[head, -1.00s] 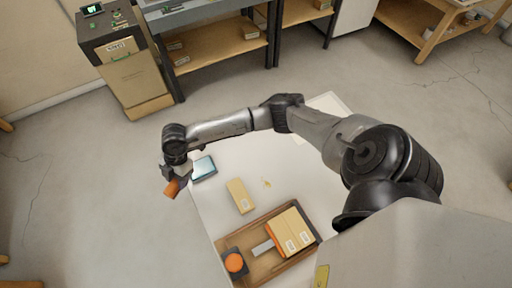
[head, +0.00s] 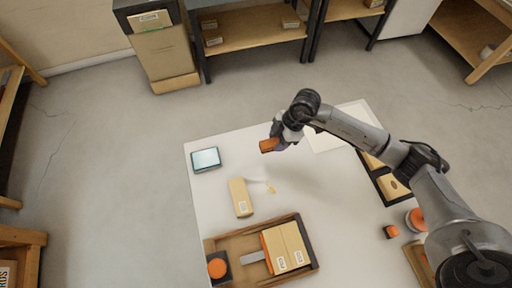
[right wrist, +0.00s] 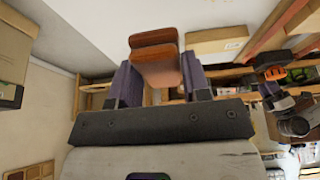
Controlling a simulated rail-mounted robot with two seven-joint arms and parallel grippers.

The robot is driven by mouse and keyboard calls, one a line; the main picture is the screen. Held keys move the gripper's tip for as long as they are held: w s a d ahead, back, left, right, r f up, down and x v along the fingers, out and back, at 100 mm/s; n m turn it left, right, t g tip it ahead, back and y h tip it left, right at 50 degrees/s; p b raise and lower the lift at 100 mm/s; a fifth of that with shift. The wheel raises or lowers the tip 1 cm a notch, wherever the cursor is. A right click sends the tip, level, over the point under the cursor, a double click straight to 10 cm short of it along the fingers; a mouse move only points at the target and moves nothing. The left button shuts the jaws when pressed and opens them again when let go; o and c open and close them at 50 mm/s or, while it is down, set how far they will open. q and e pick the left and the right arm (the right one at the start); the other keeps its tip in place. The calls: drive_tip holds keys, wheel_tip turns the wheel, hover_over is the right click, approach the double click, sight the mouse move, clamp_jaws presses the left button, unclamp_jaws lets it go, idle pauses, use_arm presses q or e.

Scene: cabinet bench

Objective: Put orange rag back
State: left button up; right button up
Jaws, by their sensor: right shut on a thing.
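The orange rag (head: 268,145) looks like a small folded orange-brown piece. It is held in my right gripper (head: 279,138), in the air above the white table (head: 215,215). In the right wrist view the rag (right wrist: 155,62) sits between the two purple fingers of the gripper (right wrist: 158,82), which is shut on it. It hangs clear of the table things in the head view; its exact height is hard to tell. My left gripper is not in view.
A tablet (head: 206,159) and a small carton (head: 240,197) lie on the table's left side. A wooden tray (head: 228,236) at the front holds boxes and an orange round thing (head: 217,268). A black tray (head: 376,184) and small orange things (head: 391,232) are at right. The table middle is mostly clear.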

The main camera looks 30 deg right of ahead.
drive_tip(key=b, duration=0.2)
hover_over(244, 151)
drive_tip(key=d, duration=0.1)
wheel_tip(244, 151, down, 6)
drive_tip(key=shift+s+d+f, duration=0.1)
drive_tip(key=shift+d+f, duration=0.05)
drive_tip(key=shift+f, duration=0.1)
drive_tip(key=shift+f+b, duration=0.6)
drive_tip(key=shift+f, duration=1.45)
drive_tip(key=shift+f, duration=0.1)
drive_tip(key=o, duration=0.8)
drive_tip(key=shift+o, duration=0.2)
drive_tip(key=p+v, duration=0.2)
drive_tip(key=v, duration=1)
